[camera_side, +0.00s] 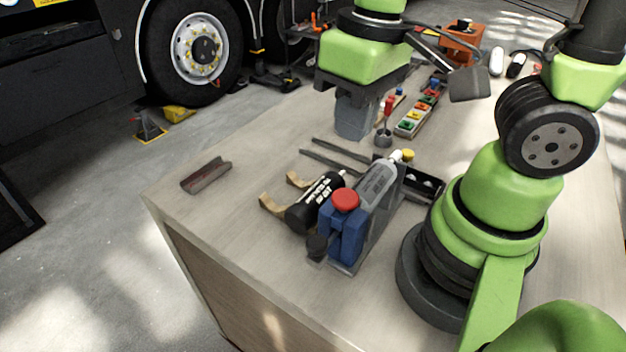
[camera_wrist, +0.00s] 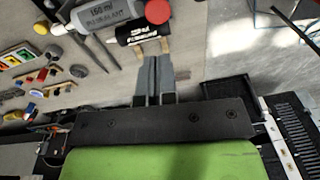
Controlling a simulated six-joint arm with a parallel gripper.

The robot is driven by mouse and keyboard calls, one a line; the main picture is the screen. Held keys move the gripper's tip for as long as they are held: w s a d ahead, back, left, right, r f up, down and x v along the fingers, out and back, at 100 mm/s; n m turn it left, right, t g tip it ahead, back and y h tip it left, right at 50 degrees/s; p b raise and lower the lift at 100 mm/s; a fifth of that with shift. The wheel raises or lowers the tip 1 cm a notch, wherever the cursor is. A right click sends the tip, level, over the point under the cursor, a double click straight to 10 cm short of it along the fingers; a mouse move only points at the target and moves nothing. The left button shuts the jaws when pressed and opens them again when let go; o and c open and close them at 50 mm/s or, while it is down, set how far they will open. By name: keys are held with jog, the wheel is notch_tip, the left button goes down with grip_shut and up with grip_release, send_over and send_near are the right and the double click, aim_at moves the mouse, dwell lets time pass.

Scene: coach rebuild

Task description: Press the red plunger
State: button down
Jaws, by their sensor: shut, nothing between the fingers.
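The red plunger (camera_side: 345,200) is a round red cap on top of a blue block (camera_side: 341,232) near the front of the bench. The cap also shows at the top edge of the wrist view (camera_wrist: 158,11), beyond my fingertips. My gripper (camera_side: 355,132) hangs over the bench, pointing down, behind the plunger and apart from it. In the wrist view its two grey fingers (camera_wrist: 153,62) are together with nothing between them. A grey cartridge (camera_side: 378,186) lies along the holder behind the red cap. How far the plunger sits down cannot be told.
A black bottle (camera_side: 314,203) lies on wooden cradles (camera_side: 272,206) left of the blue block. A screwdriver (camera_side: 387,110) stands upright near my gripper. A tray of coloured parts (camera_side: 417,115) lies behind. A dark red part (camera_side: 206,176) lies left, with bare bench around it.

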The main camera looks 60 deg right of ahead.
notch_tip(320, 180, up, 9)
jog(key=s+d+m+t+y, duration=0.1)
jog(key=s+d+m+t, duration=0.1)
jog(key=t, duration=0.4)
jog(key=shift+s+d+m, duration=0.3)
jog(key=shift+s+m, duration=0.1)
jog(key=shift+m, duration=0.2)
jog(key=shift+f, duration=0.1)
jog(key=m+g+h, duration=0.3)
jog(key=m+g, duration=0.3)
jog(key=m, duration=0.4)
send_over(345, 196)
jog(key=a, duration=0.2)
notch_tip(345, 196, down, 3)
jog(key=a+m+h, duration=0.1)
jog(key=m, duration=0.1)
jog(key=m+g+h, duration=0.1)
jog(key=m, duration=0.1)
jog(key=shift+a+f, duration=0.35)
jog(key=shift+a, duration=0.05)
jog(key=x, duration=0.8)
jog(key=a+x, duration=0.1)
jog(key=x, duration=0.4)
jog(key=shift+f, duration=0.6)
